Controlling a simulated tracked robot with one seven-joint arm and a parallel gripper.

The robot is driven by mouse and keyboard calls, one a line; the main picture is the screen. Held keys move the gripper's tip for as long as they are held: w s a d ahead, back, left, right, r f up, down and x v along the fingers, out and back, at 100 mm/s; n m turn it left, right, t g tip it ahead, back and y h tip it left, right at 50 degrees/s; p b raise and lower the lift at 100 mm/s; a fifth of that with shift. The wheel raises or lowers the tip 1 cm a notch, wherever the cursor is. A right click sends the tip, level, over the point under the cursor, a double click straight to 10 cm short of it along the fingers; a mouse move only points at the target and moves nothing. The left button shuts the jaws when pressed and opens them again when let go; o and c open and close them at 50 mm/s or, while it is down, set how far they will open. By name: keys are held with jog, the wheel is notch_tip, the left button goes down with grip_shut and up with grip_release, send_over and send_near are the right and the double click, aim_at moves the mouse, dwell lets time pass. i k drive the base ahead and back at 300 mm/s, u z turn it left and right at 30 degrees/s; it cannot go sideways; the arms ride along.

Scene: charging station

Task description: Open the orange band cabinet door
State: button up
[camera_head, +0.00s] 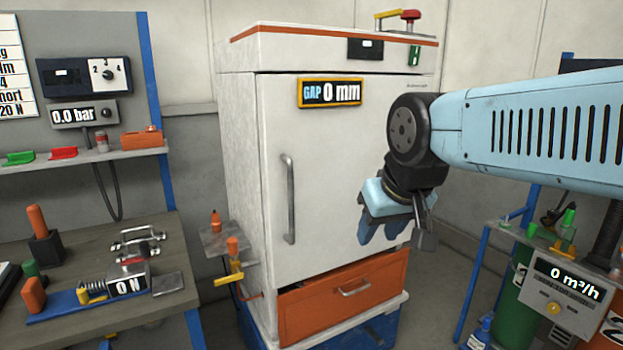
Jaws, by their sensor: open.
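The white cabinet with the orange band (330,42) stands in the middle of the view. Its door (335,160) looks closed, and the display (330,92) on it reads "GAP 0 mm". A vertical grey bar handle (289,198) is on the left side of the door. My gripper (395,238) is in front of the lower right part of the door, to the right of the handle and apart from it. It is open, with nothing seen between the fingers. My wrist and gripper hide part of the door's right side.
An orange drawer (345,295) sits below the door. A workbench (90,220) with clamps and a "0 N" gauge is at left, close to a small stand with a yellow lever (228,278). Cylinders and a flow meter (568,282) stand at right.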

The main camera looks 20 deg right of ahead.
aim_at(317, 162)
jog(key=z, duration=0.45)
jog(key=k, duration=1.05)
jog(key=u, duration=0.85)
jog(key=i, duration=1.05)
